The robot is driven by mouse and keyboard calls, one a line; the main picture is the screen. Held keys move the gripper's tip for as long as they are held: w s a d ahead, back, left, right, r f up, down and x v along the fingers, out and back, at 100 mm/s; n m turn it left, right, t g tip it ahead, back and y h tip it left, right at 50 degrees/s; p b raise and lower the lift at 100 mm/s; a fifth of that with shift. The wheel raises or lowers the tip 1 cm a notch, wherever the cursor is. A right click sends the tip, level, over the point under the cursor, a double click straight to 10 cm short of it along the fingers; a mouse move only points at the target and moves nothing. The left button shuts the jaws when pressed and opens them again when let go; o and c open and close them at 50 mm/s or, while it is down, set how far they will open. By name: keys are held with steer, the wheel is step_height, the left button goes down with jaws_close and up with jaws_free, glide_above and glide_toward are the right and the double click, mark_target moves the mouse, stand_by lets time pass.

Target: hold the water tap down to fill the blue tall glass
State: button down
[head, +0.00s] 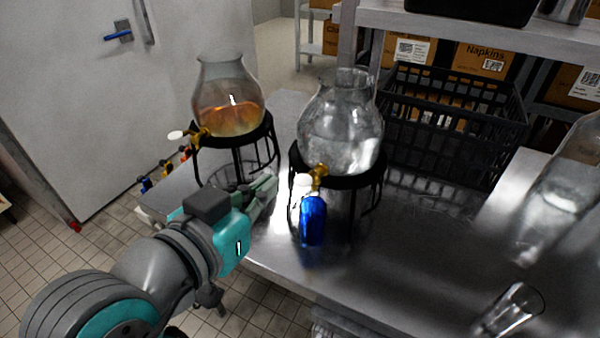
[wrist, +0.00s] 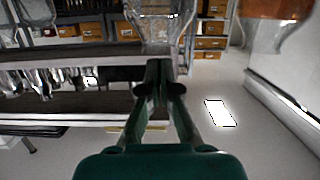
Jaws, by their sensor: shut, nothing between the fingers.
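The blue tall glass (head: 312,222) stands upright on the metal counter, below the brass water tap (head: 318,174) of the clear glass dispenser (head: 341,130). The tap's pale lever knob (head: 303,181) shows just above the glass's rim. My gripper (head: 270,186) is shut and empty, a little left of the tap and glass, apparently not touching either. In the wrist view my gripper's fingers (wrist: 160,90) are together, with a clear glass vessel (wrist: 160,30) beyond them. The blue glass cannot be made out there.
A second dispenser (head: 229,100) with amber liquid stands at left on a black stand. A black crate (head: 455,140) sits behind the water dispenser. A clear glass (head: 510,308) is at the lower right. The counter (head: 420,240) right of the blue glass is largely clear.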

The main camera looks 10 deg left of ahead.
steer(key=shift+s+r, duration=0.15)
steer(key=shift+r, duration=0.15)
glide_above(308, 180)
steer(key=s+a, duration=0.2)
step_height(308, 180, down, 2)
steer(key=f, duration=0.1)
steer(key=shift+s+d+f, duration=0.1)
steer(key=shift+f, duration=1.6)
steer(key=shift+f, duration=0.1)
